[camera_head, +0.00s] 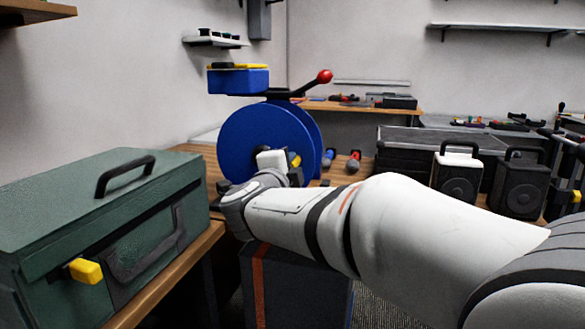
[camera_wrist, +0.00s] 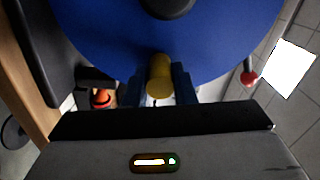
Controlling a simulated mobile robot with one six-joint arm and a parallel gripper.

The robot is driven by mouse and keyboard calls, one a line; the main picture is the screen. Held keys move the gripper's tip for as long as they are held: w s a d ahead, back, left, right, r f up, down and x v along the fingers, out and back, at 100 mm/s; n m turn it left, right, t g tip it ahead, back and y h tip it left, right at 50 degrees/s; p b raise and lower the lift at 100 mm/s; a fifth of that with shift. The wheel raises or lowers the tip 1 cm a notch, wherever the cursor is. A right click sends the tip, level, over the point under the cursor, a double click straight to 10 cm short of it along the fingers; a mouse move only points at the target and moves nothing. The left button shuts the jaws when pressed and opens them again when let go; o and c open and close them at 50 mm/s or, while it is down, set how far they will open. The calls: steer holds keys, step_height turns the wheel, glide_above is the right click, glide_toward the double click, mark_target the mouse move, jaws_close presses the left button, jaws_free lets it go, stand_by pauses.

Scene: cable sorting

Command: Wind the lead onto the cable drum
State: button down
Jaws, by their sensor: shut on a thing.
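The blue cable drum (camera_head: 252,140) stands upright on the wooden bench, beyond my arm. Its blue disc (camera_wrist: 110,40) fills the upper part of the wrist view, with a dark hub at the top edge. My gripper (camera_wrist: 160,79) has its two fingers on either side of a yellow cylindrical grip (camera_wrist: 159,68) in front of the disc and is shut on it. The yellow grip also shows in the head view (camera_head: 295,160), partly hidden by my wrist. A red knob (camera_head: 324,76) sits on a dark lever above the drum. I cannot make out the lead.
A green toolbox (camera_head: 60,210) with a yellow latch stands at the bench's near left. A blue box (camera_head: 238,82) with a yellow top is above the drum. Two speaker-like boxes (camera_head: 457,178) (camera_head: 517,183) stand at the right. My arm crosses the lower right.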

steer(key=shift+d+f, duration=0.1)
steer(key=c, duration=1.4)
jaws_free()
steer(key=shift+w, duration=0.1)
steer(key=shift+c, duration=0.2)
steer(key=shift+o, duration=1.2)
steer(key=shift+s, duration=0.25)
steer(key=p+v, duration=0.2)
steer(key=v, duration=0.5)
steer(key=shift+s, duration=0.2)
